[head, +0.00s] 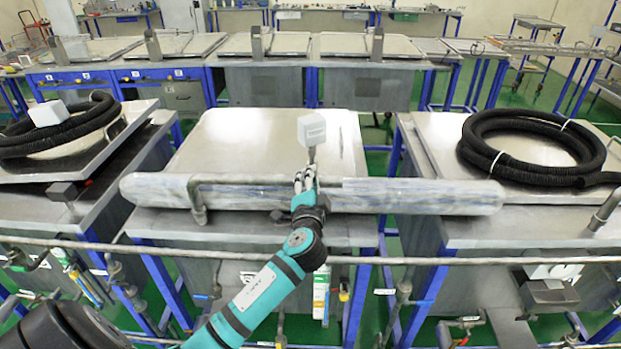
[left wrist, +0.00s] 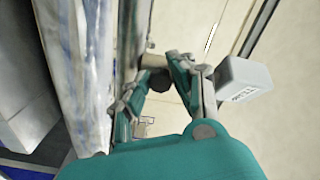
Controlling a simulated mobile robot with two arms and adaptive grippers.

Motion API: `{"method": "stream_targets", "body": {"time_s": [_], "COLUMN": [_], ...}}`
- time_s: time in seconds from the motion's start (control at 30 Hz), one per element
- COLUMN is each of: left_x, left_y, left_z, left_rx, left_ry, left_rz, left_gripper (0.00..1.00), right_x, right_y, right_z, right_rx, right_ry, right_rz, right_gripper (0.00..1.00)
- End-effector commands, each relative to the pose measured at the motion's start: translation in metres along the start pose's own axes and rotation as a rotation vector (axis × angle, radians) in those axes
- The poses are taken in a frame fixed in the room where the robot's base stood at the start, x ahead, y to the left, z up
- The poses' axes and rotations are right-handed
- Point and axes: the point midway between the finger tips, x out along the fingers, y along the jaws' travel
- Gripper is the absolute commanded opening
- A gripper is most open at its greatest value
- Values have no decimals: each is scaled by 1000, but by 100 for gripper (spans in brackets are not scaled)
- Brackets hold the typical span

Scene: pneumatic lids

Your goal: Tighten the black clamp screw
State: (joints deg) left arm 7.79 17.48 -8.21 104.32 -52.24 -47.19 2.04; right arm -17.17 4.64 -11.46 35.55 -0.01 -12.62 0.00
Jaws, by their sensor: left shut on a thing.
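My left gripper (head: 305,178) reaches over the long pale roll at the middle station's front edge. It also shows in the left wrist view (left wrist: 157,78), with its two fingers closed in around a small dark round part, the black clamp screw (left wrist: 154,84). The fingers and hand hide the screw in the head view. A grey metal bar (left wrist: 154,61) runs just beyond the fingertips. A white block on a post (head: 312,129) stands just behind the gripper and shows close beside one finger in the left wrist view (left wrist: 243,79). My right gripper is not in view.
The pale roll (head: 410,195) lies across the front of the middle lid (head: 235,135). Coiled black hoses (head: 530,145) lie on the side stations. A horizontal pipe (head: 450,261) crosses in front, beneath my left arm. The middle lid's top is mostly bare.

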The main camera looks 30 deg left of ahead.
Motion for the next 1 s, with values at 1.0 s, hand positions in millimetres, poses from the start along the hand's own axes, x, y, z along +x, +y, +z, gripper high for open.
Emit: {"method": "stream_targets", "body": {"time_s": [1.0], "left_x": [0], "left_y": [0], "left_z": [-1], "left_rx": [894], "left_ry": [2], "left_rz": [1], "left_gripper": [0], "right_x": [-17], "right_y": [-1], "right_z": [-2], "right_rx": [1], "right_ry": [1], "right_rz": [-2], "right_gripper": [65]}}
